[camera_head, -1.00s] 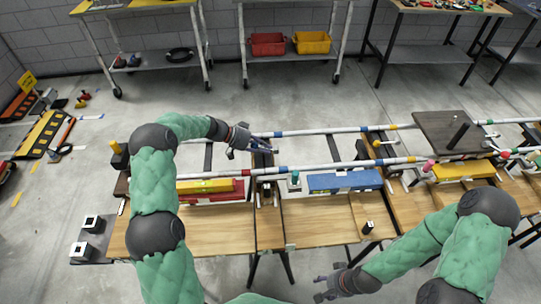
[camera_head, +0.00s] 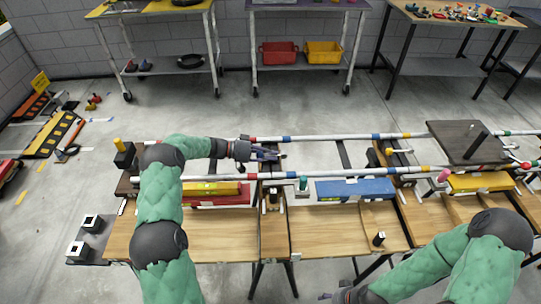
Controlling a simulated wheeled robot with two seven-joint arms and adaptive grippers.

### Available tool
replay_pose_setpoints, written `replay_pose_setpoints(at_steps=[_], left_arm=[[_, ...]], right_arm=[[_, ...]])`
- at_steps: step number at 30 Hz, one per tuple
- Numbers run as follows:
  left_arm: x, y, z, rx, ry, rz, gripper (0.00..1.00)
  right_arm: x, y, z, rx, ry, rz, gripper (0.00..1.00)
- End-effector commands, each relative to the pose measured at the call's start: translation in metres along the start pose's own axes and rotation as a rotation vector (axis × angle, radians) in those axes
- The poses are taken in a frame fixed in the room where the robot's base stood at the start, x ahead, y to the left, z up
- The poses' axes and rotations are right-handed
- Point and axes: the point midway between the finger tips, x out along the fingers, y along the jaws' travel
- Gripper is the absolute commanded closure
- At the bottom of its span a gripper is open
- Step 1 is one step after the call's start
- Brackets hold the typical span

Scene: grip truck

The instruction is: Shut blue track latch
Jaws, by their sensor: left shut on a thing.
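Two long white rails with coloured bands run left to right above the wooden bench. A blue band (camera_head: 287,140) is on the far rail, and another blue band (camera_head: 282,178) is on the near rail. My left gripper (camera_head: 268,154) is between the two rails, just left of these bands. It is shut on a small dark latch part, which the fingers mostly hide. I cannot tell the latch's colour or how far it is turned. My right gripper (camera_head: 328,296) is at the bottom edge, low in front of the bench and away from the rails; its fingers are too small to judge.
A blue block (camera_head: 355,189) and a yellow-and-red block (camera_head: 212,189) sit along the bench (camera_head: 335,234). A dark square plate (camera_head: 462,141) with an upright handle lies over the rails at the right. Shelving and bins stand behind, across open floor.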

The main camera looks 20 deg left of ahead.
Motion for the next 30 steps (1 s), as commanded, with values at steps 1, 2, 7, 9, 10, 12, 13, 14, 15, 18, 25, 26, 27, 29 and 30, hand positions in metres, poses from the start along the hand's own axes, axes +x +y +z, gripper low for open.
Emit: replay_pose_setpoints(at_steps=[1,2,7,9,10,12,13,14,15,18,25,26,27,29,30], left_arm=[[0.0015,-0.0004,0.0092,-0.012,-0.010,0.005,1.00],[0.0015,-0.0004,0.0091,-0.012,-0.010,0.005,1.00],[0.0018,-0.0004,0.0093,-0.012,-0.010,0.004,1.00],[0.0018,-0.0004,0.0093,-0.012,-0.010,0.004,0.77],[0.0018,-0.0004,0.0091,-0.012,-0.010,0.004,0.68],[0.0017,-0.0005,0.0080,-0.011,-0.009,0.003,0.65],[0.0016,-0.0005,0.0075,-0.010,-0.009,0.003,0.65],[0.0015,-0.0005,0.0070,-0.009,-0.008,0.002,0.65],[0.0014,-0.0006,0.0064,-0.008,-0.008,0.002,0.65],[0.0011,-0.0006,0.0051,-0.006,-0.007,0.001,0.65],[0.0007,-0.0005,0.0031,-0.003,-0.005,0.000,0.65],[0.0006,-0.0004,0.0029,-0.003,-0.005,0.000,0.65],[0.0006,-0.0004,0.0027,-0.003,-0.005,0.000,0.65],[0.0006,-0.0003,0.0024,-0.002,-0.005,0.000,0.65],[0.0006,-0.0003,0.0022,-0.002,-0.004,0.000,0.65]], right_arm=[[0.0003,0.0001,0.0000,0.000,0.000,0.000,0.48],[0.0003,0.0001,0.0000,0.000,0.000,0.000,0.48],[0.0003,0.0001,0.0000,0.000,0.000,0.000,0.48],[0.0003,0.0001,0.0000,0.000,0.000,0.000,0.48],[0.0003,0.0001,0.0000,0.000,0.000,0.000,0.48],[0.0003,0.0001,0.0000,0.000,0.000,0.000,0.48],[0.0003,0.0001,0.0000,0.000,0.000,0.000,0.48],[0.0003,0.0001,0.0000,0.000,0.000,0.000,0.48],[0.0003,0.0001,0.0000,0.000,0.000,0.000,0.48],[0.0002,0.0001,0.0000,0.000,0.000,0.000,0.48],[0.0001,0.0001,0.0000,0.000,0.000,0.000,0.48],[0.0001,0.0001,0.0000,0.000,0.000,0.000,0.48],[0.0001,0.0001,0.0000,0.000,0.000,0.000,0.48],[0.0001,0.0000,0.0000,0.000,0.000,0.000,0.48],[0.0001,0.0000,0.0000,0.000,0.000,0.000,0.48]])
